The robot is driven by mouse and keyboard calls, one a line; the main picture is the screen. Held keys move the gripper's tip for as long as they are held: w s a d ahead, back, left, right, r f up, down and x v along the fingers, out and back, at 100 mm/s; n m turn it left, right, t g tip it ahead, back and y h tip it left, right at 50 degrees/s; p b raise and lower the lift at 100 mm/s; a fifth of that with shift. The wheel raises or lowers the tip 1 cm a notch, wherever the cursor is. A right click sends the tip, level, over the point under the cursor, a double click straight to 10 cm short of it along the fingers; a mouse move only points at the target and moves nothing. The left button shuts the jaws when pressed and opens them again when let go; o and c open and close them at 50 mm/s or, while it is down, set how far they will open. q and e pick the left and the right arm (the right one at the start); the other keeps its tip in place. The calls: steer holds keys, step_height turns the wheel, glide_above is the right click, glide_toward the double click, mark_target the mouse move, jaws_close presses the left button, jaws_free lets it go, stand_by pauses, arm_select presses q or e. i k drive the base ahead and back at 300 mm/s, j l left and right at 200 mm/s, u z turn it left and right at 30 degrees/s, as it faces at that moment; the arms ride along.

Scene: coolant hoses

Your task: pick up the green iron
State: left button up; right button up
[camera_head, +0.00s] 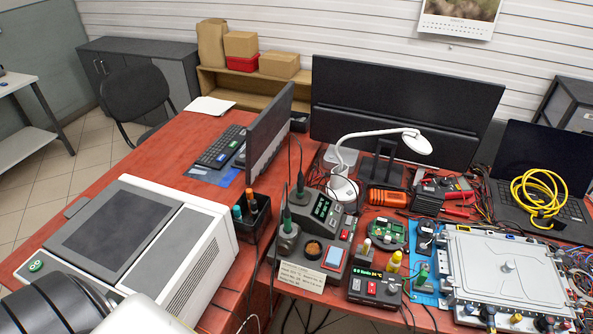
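A soldering station (338,225) with a lit green display stands near the middle of the red desk. A green-handled iron (287,217) stands upright in a grey holder at its front left, with a dark cord rising from it. A second slim green handle (300,184) stands behind it, also with a cord. A short green-handled tool (422,274) stands at the right, beside a small control unit. I cannot tell which of these is the green iron named in the task. Neither of my grippers shows in the head view. A part of my own body fills the lower left corner.
A grey-white boxy machine (130,245) takes up the left of the desk. A black holder with handled tools (251,212) stands left of the station. A white lamp (343,188) and monitors (405,105) stand behind. A metal plate with hoses (505,262) lies right. Cords hang at the front.

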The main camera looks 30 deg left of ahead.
mark_target(287, 229)
steer(key=u, duration=1)
